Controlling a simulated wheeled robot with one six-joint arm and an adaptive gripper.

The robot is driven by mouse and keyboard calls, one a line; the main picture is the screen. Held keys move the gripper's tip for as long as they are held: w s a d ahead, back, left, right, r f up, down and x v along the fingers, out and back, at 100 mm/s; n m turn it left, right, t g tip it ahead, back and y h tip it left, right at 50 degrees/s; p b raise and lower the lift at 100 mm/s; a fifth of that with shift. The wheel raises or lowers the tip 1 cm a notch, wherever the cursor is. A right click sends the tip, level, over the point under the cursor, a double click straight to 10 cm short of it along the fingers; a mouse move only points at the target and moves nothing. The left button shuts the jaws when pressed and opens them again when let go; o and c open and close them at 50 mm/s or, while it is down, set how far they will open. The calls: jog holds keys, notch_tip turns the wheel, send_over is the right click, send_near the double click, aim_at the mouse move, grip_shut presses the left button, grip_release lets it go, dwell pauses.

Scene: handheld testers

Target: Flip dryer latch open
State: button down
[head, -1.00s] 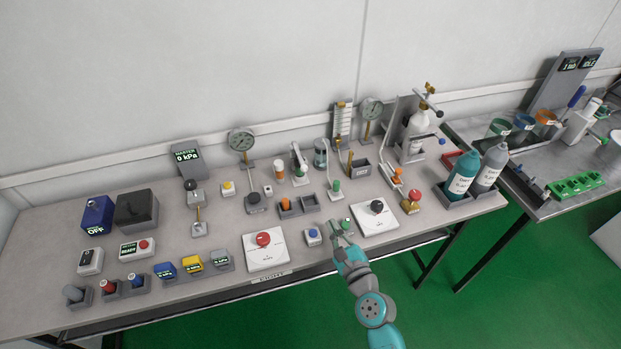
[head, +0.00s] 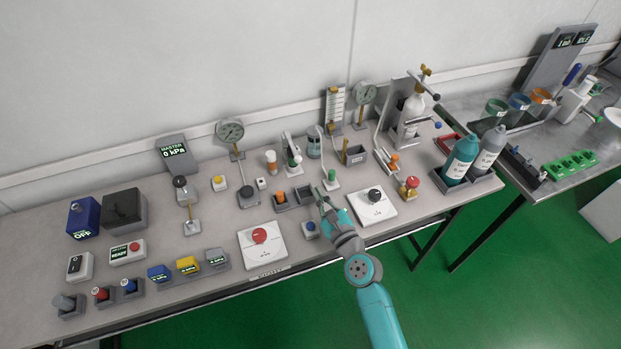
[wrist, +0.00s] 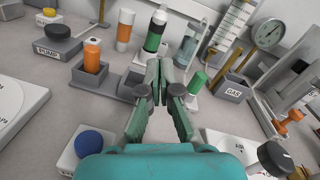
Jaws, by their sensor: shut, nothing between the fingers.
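My gripper (head: 323,201) is shut and empty, low over the front middle of the bench. In the wrist view its fingers (wrist: 162,75) point at a small stand with a green cylinder (wrist: 197,82), just right of the fingertips; this stand also shows in the head view (head: 331,176). Behind it is a tilted clear tube (wrist: 190,42). A white device with a green and black body (wrist: 154,36) stands further back, beyond the fingertips. No dryer label is readable, so I cannot tell which part is the latch.
An orange cylinder in a grey holder (wrist: 92,62) is left of the fingers. A box marked GAS (wrist: 232,88) is right. A blue button (head: 311,228) and a white plate with a black knob (head: 373,207) flank my gripper closely.

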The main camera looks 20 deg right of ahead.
jog(key=w, duration=0.6)
jog(key=w+a, duration=0.1)
jog(key=w, duration=0.2)
jog(key=shift+w+r, duration=0.15)
jog(key=shift+w, duration=0.15)
jog(key=shift+d+r, duration=0.15)
